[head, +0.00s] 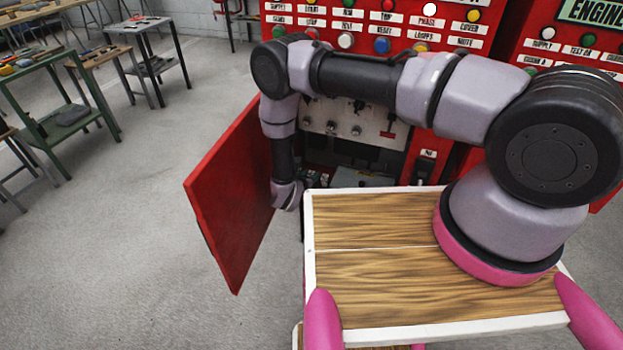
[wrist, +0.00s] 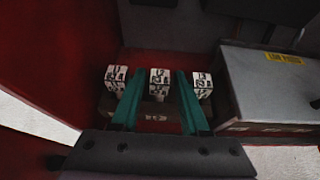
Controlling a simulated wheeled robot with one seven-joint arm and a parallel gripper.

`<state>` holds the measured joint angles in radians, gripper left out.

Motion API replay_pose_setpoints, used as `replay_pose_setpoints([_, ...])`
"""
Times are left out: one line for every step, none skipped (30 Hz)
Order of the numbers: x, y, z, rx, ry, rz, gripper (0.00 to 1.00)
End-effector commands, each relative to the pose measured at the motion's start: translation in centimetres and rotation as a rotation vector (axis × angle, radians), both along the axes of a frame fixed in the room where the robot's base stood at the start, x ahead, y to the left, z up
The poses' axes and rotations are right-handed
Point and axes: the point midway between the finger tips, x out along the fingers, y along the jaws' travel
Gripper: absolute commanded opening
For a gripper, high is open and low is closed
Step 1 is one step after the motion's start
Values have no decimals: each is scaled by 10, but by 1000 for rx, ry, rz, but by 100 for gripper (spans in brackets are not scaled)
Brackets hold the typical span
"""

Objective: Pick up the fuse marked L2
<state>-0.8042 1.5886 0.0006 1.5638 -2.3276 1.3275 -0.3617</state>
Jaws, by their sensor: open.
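Three white fuses with dark markings stand in a row in a holder (wrist: 155,122) in the wrist view. The middle fuse (wrist: 159,80) appears to be the one marked L2, though the print is small. The left fuse (wrist: 116,74) and right fuse (wrist: 203,84) flank it. My gripper (wrist: 160,76) is open, its two teal fingers pointing toward the row, one on each side of the middle fuse in the picture. I cannot tell how deep the fingertips reach.
A grey box with a yellow label (wrist: 283,58) stands close on the right. A red cabinet wall (wrist: 60,70) lies on the left. In the head view the red door (head: 235,195) hangs open left of my arm, below the button panel (head: 390,30).

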Motion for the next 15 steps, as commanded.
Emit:
replay_pose_setpoints([5, -4, -4, 0, 0, -4, 45])
replay_pose_setpoints([9, -5, -6, 0, 0, -6, 45])
replay_pose_setpoints([14, -8, -10, 0, 0, -5, 45])
replay_pose_setpoints([18, -8, -13, 0, 0, -6, 45])
replay_pose_setpoints([22, -10, -15, 2, 0, -8, 45])
replay_pose_setpoints([26, -11, -18, 1, 1, -5, 45])
replay_pose_setpoints([29, -12, -19, 0, 1, -4, 45])
replay_pose_setpoints([32, -14, -21, 0, 1, -4, 45])
replay_pose_setpoints([35, -14, -22, 1, 1, -4, 45])
replay_pose_setpoints([37, -15, -23, 1, -1, -4, 45])
replay_pose_setpoints([38, -15, -23, 1, 0, -3, 45])
replay_pose_setpoints([39, -15, -23, 1, 0, -3, 45])
replay_pose_setpoints([40, -15, -23, 0, 0, -1, 45])
replay_pose_setpoints([40, -15, -24, 0, 0, -1, 45])
replay_pose_setpoints([39, -15, -23, 0, 0, -1, 45])
